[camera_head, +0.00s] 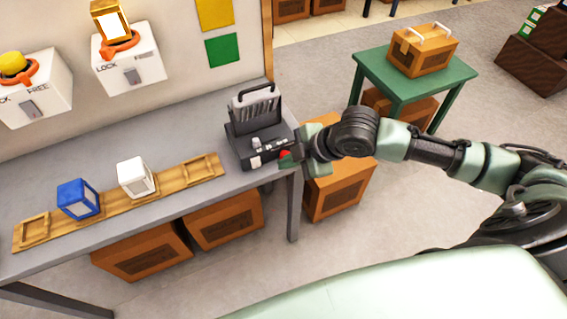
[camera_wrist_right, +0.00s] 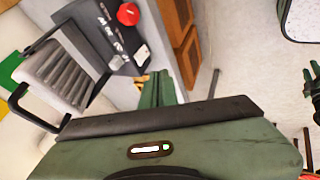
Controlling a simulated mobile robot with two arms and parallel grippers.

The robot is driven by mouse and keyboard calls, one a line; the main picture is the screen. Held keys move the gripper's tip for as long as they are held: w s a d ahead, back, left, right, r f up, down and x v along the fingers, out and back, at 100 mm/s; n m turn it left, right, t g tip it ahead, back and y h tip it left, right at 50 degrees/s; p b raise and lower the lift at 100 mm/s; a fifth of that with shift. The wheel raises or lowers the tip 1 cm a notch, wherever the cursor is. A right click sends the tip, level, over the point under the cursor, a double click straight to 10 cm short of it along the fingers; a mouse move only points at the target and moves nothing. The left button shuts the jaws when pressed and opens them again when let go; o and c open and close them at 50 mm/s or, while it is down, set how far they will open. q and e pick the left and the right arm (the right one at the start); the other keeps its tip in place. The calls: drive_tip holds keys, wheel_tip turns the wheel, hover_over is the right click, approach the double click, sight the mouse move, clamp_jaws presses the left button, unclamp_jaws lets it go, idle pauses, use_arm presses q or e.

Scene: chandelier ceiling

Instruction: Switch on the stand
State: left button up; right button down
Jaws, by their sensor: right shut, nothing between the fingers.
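The stand (camera_head: 257,125) is a dark grey device with a ribbed back, a handle on top and small controls on its front panel. It sits at the right end of the grey table. A red button (camera_wrist_right: 128,14) is on its panel and shows in the head view partly hidden beside my gripper. My right gripper (camera_head: 291,158) is shut and empty, with its tips close to the red button. Its green fingers (camera_wrist_right: 160,88) show in the right wrist view, beside the panel. I cannot tell whether they touch it.
A wooden rack (camera_head: 110,207) with a blue block (camera_head: 77,199) and a white block (camera_head: 135,178) lies left on the table. Two white switch boxes (camera_head: 130,62) are on the wall. A green table (camera_head: 440,80) with a wooden box stands back right. Cardboard boxes (camera_head: 226,218) are below.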

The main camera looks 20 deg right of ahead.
sight(256, 163)
drive_tip(key=shift+s+d+f+g+b, duration=0.1)
drive_tip(key=shift+f+g+b, duration=0.3)
drive_tip(key=shift+f, duration=0.35)
drive_tip(key=shift+f, duration=0.1)
drive_tip(key=w+a+f, duration=0.1)
drive_tip(key=w+f, duration=0.1)
drive_tip(key=w+a+f+p, duration=0.1)
drive_tip(key=w+f, duration=0.2)
drive_tip(key=w+a+f, duration=0.2)
drive_tip(key=f, duration=0.1)
drive_tip(key=shift+w+f+p, duration=0.15)
drive_tip(key=shift+p, duration=0.15)
drive_tip(key=shift+w+f, duration=0.1)
drive_tip(key=shift+w, duration=0.4)
